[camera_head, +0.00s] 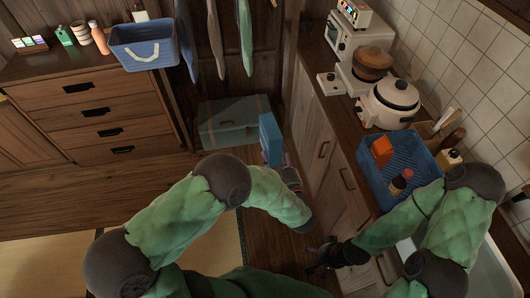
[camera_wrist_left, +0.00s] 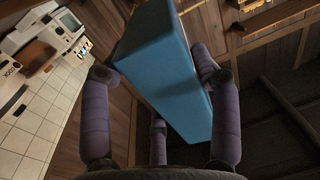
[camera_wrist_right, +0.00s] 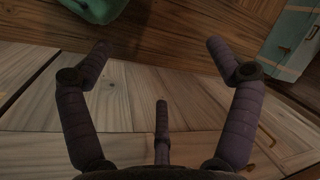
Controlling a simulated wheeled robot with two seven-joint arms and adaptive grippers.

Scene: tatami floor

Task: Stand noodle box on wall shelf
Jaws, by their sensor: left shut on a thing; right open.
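A tall blue box (camera_head: 270,138), which I take to be the noodle box, is held up in front of the counter's cabinet doors. My left gripper (camera_head: 285,172) is shut on it. In the left wrist view the blue box (camera_wrist_left: 160,65) sits between the dark padded fingers, tilted in that picture. My right gripper (camera_head: 321,258) is low beside the cabinet doors. In the right wrist view its fingers (camera_wrist_right: 160,70) are spread with nothing between them. I cannot make out the wall shelf for certain in these views.
The counter on the right holds a blue basket (camera_head: 416,178) with an orange box and bottles, a white rice cooker (camera_head: 392,100), a brown-lidded pot (camera_head: 371,64) and a microwave (camera_head: 345,38). A grey-green chest (camera_head: 220,115) stands on the floor at the back. A drawer cabinet (camera_head: 90,95) stands left.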

